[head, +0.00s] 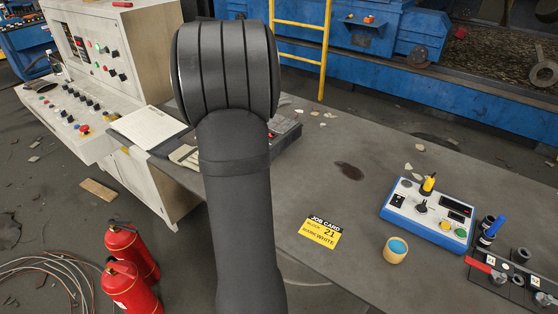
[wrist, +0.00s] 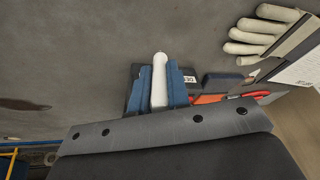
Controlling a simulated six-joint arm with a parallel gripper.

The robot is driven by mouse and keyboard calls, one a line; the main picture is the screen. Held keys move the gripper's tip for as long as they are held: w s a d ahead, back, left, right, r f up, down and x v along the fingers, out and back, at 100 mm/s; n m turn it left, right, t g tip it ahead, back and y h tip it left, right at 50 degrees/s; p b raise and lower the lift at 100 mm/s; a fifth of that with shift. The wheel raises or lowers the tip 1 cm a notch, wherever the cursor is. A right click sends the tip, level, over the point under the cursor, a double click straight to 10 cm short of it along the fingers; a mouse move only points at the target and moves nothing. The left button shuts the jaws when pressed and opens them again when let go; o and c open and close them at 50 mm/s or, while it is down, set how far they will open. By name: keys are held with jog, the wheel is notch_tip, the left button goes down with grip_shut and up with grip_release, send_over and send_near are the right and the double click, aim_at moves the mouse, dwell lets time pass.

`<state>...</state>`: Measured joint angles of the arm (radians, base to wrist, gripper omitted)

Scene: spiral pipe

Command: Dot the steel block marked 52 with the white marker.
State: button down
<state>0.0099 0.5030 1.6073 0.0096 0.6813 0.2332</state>
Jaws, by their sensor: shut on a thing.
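In the wrist view, my gripper (wrist: 159,78) is shut on a white marker (wrist: 159,66), one blue finger on each side. In the head view my arm hides the gripper and marker. A yellow job card (head: 320,232) there shows 21 and "mark white". I cannot identify a block marked 52.
A glove (wrist: 265,35), red-handled tool (wrist: 208,99) and paper (wrist: 305,65) lie right of my gripper in the wrist view. In the head view, a blue control box (head: 428,212), yellow cup (head: 395,250) and dark labelled rack (head: 513,280) stand right. The middle table is mostly clear.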

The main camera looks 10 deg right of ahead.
jog(key=w+d+r+n, duration=0.2)
jog(key=w+d+r, duration=0.5)
jog(key=r, duration=0.2)
jog(key=s+d+f+m+h, duration=0.15)
jog(key=s+d, duration=0.55)
jog(key=d, duration=1)
jog(key=s+d+r+m, duration=0.1)
jog(key=s+d+m, duration=0.35)
jog(key=d, duration=1.25)
jog(key=m+g+h, duration=0.2)
jog(key=m+g, duration=0.1)
jog(key=m, duration=0.3)
send_over(543, 287)
jog(key=s, duration=0.1)
jog(key=shift+s+a+f, duration=0.1)
jog(key=shift+a+f, duration=0.05)
jog(key=shift+f, duration=1.1)
jog(key=shift+s+a+f, duration=0.1)
jog(key=shift+a+f, duration=0.05)
jog(key=shift+f, duration=1.1)
jog(key=shift+a+f, duration=0.15)
jog(key=shift+f, duration=1.1)
jog(key=shift+f, duration=0.6)
